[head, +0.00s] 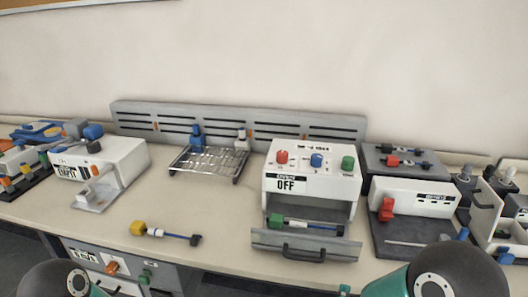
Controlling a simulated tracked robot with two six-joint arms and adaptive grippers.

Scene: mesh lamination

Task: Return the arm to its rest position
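Only rounded dark and teal links of my two arms show, at the bottom left and bottom right edges of the head view. Neither gripper can be seen. A tool with a yellow knob and a blue shaft (165,233) lies on the bench (220,210) at the front. The white machine (312,178) marked OFF has red, blue and green knobs. Its front drawer (305,247) stands out, and a green-ended tool (303,224) lies in its opening.
A wire rack (209,161) stands at the back. A white box (100,158) marked EMPTY is at left. A white unit with a red handle (412,200) stands right of the machine, near more fixtures. Drawers (125,268) are below the bench. The bench's front middle is mostly clear.

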